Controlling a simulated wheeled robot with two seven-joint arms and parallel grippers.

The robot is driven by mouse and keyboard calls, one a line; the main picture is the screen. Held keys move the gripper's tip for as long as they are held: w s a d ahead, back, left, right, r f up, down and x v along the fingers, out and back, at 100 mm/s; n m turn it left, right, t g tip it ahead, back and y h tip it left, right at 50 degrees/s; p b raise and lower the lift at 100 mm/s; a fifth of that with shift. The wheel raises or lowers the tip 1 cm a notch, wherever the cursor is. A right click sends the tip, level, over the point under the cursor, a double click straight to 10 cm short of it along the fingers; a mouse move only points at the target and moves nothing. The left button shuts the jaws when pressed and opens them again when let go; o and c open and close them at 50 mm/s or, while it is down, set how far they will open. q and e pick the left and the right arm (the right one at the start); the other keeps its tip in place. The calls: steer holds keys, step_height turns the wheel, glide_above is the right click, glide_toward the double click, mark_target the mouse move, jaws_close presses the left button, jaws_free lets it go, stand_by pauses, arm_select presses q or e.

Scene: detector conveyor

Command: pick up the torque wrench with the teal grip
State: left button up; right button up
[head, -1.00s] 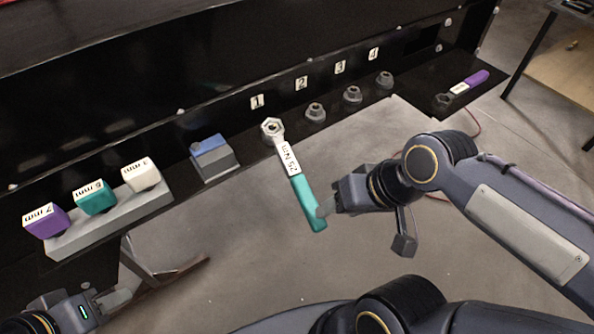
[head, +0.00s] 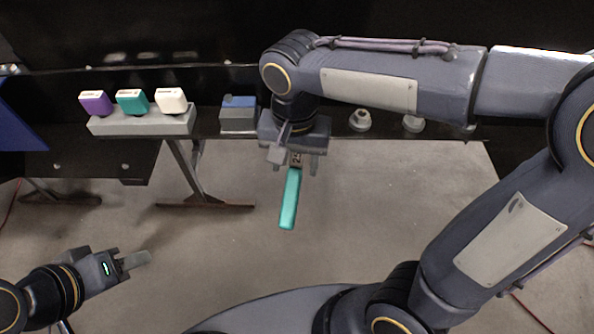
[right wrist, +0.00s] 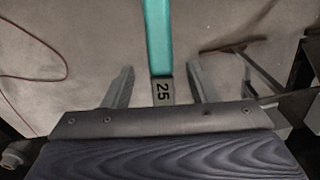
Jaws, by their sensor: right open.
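The torque wrench with the teal grip (head: 289,200) juts out from the black ledge toward me. Its head is hidden behind my right gripper (head: 296,162) in the head view. In the right wrist view the teal grip (right wrist: 158,38) runs up from a grey section marked 25. There my right gripper (right wrist: 158,78) is open, with one finger on each side of the wrench and a visible gap on both sides. My left gripper (head: 132,262) is low at the left, far from the wrench; its finger opening is not clear.
A grey rack (head: 140,123) holds purple (head: 95,102), teal (head: 132,101) and white (head: 171,101) blocks. A blue-topped grey box (head: 239,114) stands between the rack and my right gripper. Grey fittings (head: 360,119) sit on the ledge to the right. Open floor lies below.

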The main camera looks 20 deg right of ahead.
mark_target(294, 174)
step_height(294, 174, down, 6)
steer(key=shift+s+a+r+p, duration=0.1)
steer(key=shift+a+p, duration=0.05)
steer(key=shift+p, duration=0.3)
jaws_close()
